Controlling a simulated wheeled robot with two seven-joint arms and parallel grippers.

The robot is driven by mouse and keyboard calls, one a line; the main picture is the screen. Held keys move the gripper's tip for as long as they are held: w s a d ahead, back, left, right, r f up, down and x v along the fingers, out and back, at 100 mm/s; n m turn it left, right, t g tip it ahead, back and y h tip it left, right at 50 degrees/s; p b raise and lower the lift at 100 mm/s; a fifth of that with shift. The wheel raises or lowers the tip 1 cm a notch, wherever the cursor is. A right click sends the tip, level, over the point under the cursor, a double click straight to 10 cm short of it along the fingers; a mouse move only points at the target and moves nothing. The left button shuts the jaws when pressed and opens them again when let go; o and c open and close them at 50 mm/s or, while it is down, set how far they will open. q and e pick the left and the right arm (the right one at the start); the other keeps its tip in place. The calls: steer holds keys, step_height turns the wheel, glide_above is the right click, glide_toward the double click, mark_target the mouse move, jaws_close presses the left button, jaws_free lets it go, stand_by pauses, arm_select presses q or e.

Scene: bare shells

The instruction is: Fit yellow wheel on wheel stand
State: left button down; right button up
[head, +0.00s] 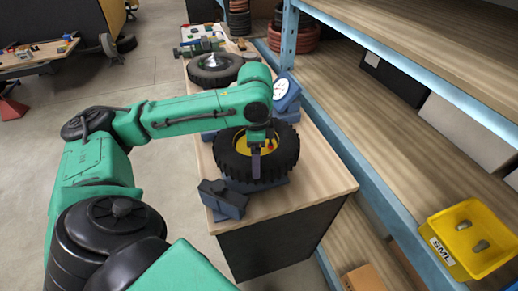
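The yellow wheel, a black knobbly tire (228,160) with a yellow hub (243,149), lies tilted on the wooden bench. Blue-grey parts of what looks like the wheel stand (230,203) show in front of and behind it. The tire hides most of the stand, so I cannot tell how the wheel sits on it. My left gripper (261,157) points down at the hub and the near part of the tire. One dark finger shows against the tire; the finger gap and any hold on the wheel are unclear. My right gripper is not in view.
A second tire with a silver hub (209,72) lies farther back on the bench. A blue-framed gauge (283,90) stands behind the yellow wheel. Shelving with a blue frame (352,155) runs close along the right, holding a yellow bin (447,254).

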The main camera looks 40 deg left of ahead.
arm_select(q)
steer(key=shift+s+a+r, duration=0.15)
steer(key=shift+s+a, duration=0.1)
steer(key=shift+s+a+r, duration=0.1)
steer(key=shift+s+a, duration=0.05)
steer(key=shift+a, duration=0.05)
steer(key=shift+s+a+p, duration=0.2)
steer(key=shift+s+p, duration=0.1)
steer(key=shift+p, duration=0.1)
steer(key=shift+s, duration=0.1)
stand_by(0.3)
steer(key=shift+p, duration=0.55)
